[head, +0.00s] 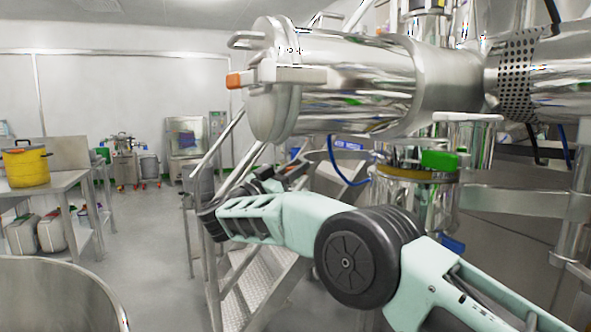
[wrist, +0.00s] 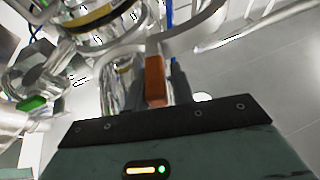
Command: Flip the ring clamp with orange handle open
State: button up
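In the head view an orange handle (head: 235,80) sits at the left end of a metal lever on the ring clamp (head: 270,110), around the end of the big steel cylinder. The lever lies across the clamp. My gripper (head: 283,176) is below the cylinder, its fingers small and partly hidden by my wrist. In the wrist view an orange handle (wrist: 155,80) hangs by a curved steel band, in line with the gap between my dark fingers (wrist: 160,88). The fingers look apart, with no clear grip. I cannot tell whether both views show the same handle.
A green handle (head: 440,160) and a yellow ring (head: 418,175) are on the vessel at right. Metal stairs (head: 255,290) with a railing stand behind my arm. A yellow pot (head: 25,168) is on a table at left. The floor between is clear.

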jog(key=shift+o, duration=1.4)
jog(key=shift+w+r, duration=0.15)
jog(key=shift+w, duration=0.05)
jog(key=shift+s, duration=0.1)
jog(key=shift+s+a+f, duration=0.1)
jog(key=shift+a+f, duration=0.1)
jog(key=b+v, duration=0.1)
jog(key=v, duration=1)
jog(key=shift+a+b, duration=0.2)
jog(key=shift+b, duration=0.2)
jog(key=shift+s+f, duration=0.1)
